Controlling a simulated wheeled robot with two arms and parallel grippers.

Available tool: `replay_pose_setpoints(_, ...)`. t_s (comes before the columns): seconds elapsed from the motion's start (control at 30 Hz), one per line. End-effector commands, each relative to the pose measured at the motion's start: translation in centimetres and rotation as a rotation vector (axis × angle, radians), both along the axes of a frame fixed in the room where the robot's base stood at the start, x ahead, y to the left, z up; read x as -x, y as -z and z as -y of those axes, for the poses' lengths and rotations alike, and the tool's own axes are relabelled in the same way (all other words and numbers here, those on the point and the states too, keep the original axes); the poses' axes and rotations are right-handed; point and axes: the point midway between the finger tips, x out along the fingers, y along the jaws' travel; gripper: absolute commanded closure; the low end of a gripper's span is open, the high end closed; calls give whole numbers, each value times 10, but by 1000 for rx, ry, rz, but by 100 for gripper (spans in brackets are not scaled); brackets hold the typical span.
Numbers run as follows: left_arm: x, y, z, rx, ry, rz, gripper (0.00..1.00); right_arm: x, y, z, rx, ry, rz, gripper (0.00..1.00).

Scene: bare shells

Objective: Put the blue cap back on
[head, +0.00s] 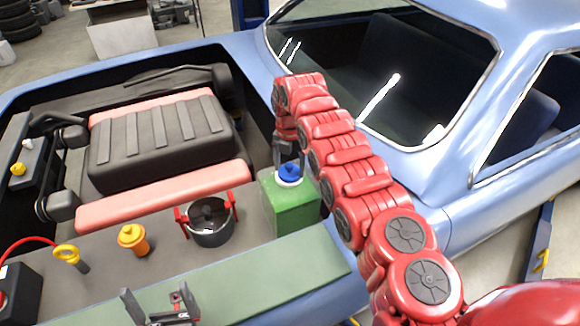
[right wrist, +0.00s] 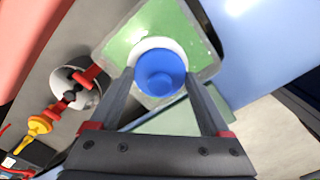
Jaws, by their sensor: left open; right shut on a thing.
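The blue cap (head: 289,170) is at the top of the green box-shaped container (head: 292,208), over its white neck, in the engine bay. In the right wrist view the blue cap (right wrist: 160,73) sits inside the white ring of the neck on the green container (right wrist: 128,42). My right gripper (head: 288,160) comes down from above and is shut on the blue cap, one finger on each side of it. Whether the cap is fully seated cannot be told. My left gripper (head: 160,305) is open and empty at the bottom edge of the head view, left of the container.
A dark pot with red handles (head: 210,220) stands left of the container. An orange cap (head: 133,239) and a yellow ring handle (head: 67,255) are further left. A black engine cover (head: 160,140) lies behind. The green front strip (head: 240,282) is mostly clear.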

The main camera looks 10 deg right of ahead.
Motion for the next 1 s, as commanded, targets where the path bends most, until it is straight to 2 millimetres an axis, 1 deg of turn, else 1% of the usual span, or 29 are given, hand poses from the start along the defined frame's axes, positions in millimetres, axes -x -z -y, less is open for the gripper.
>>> replay_pose_setpoints(0.03,-2,4,0,0,-1,-11,0,0,1,0,0,0,0,73)
replay_pose_setpoints(0.23,-2,4,0,0,-1,-13,0,0,2,0,0,0,0,73)
replay_pose_setpoints(0.27,-2,4,0,0,-1,-13,0,0,2,0,0,0,0,14)
replay_pose_setpoints(0.33,-2,5,0,1,-1,-14,0,0,2,0,0,0,0,1)
replay_pose_setpoints(0.37,-2,5,0,1,-1,-14,0,0,2,0,0,0,0,0)
replay_pose_setpoints(0.77,-2,5,0,1,-1,-15,0,0,1,0,0,0,0,0)
replay_pose_setpoints(1.0,-3,5,0,0,-1,-16,0,-1,-12,0,1,0,3,0)
